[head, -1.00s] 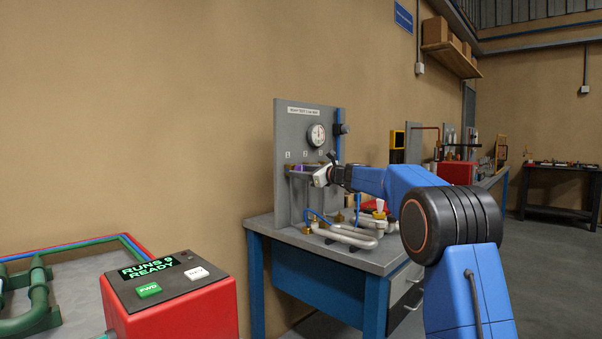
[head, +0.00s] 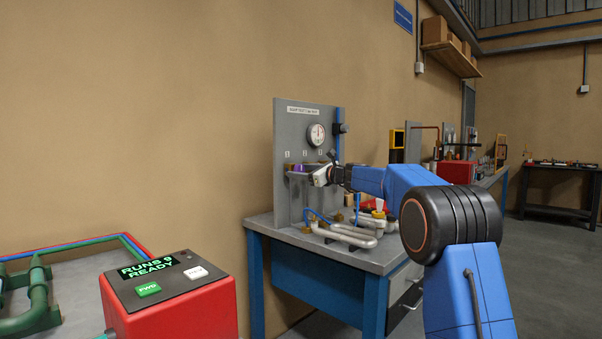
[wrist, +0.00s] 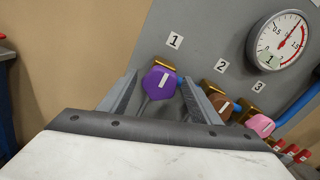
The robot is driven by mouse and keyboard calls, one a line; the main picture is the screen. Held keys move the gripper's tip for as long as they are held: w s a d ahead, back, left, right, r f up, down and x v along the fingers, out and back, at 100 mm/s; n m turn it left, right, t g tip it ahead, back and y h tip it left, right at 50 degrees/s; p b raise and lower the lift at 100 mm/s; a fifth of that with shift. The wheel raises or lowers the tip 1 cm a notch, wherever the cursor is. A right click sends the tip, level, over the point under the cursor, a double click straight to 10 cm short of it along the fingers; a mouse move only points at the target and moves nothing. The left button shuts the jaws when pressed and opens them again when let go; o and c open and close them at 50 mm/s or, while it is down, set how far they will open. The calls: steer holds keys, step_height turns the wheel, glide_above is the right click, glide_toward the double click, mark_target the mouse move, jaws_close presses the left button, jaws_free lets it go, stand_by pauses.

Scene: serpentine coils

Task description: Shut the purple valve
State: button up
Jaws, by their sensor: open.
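The purple valve (wrist: 159,82) has a six-sided purple cap with a white mark, on a brass-coloured body below the "1" label in the wrist view. In the head view only a bit of purple (head: 298,168) shows on the grey panel, beside my gripper (head: 322,174). In the wrist view my gripper (wrist: 160,96) is open, with one finger on each side of the purple cap. I cannot tell whether the fingers touch it. A brown valve (wrist: 222,104) under "2" and a pink valve (wrist: 260,125) under "3" stand to the right.
A pressure gauge (wrist: 281,40) is on the panel (head: 294,130), above the valves. Silver coiled pipes (head: 350,236) lie on the bench (head: 318,258) below my arm. A red control box (head: 190,307) stands at the front left. The right-hand floor (head: 540,260) is clear.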

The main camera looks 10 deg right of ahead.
steer(key=v, duration=1.7)
steer(key=shift+s, duration=0.15)
steer(key=shift+d, duration=0.1)
steer(key=s+a+f+n+g+h, duration=0.15)
steer(key=s+a+f+n, duration=0.3)
steer(key=s, duration=0.55)
steer(key=s+a+f+n+g+h, duration=0.1)
steer(key=s+a+f+n+g, duration=0.25)
steer(key=s+f, duration=0.45)
steer(key=s+a+f+n+g+h, duration=0.1)
steer(key=s+a+f+n+g, duration=0.25)
steer(key=s, duration=0.95)
steer(key=s+d+f+n+h, duration=0.3)
steer(key=s+f+n, duration=0.4)
steer(key=s+f, duration=0.3)
steer(key=s+d+f+n+g+h, duration=0.1)
steer(key=s+d+f+n+h, duration=0.3)
steer(key=s, duration=1.3)
step_height(320, 180, down, 6)
steer(key=d+n, duration=0.1)
steer(key=n, duration=0.2)
steer(key=shift+s+d, duration=0.15)
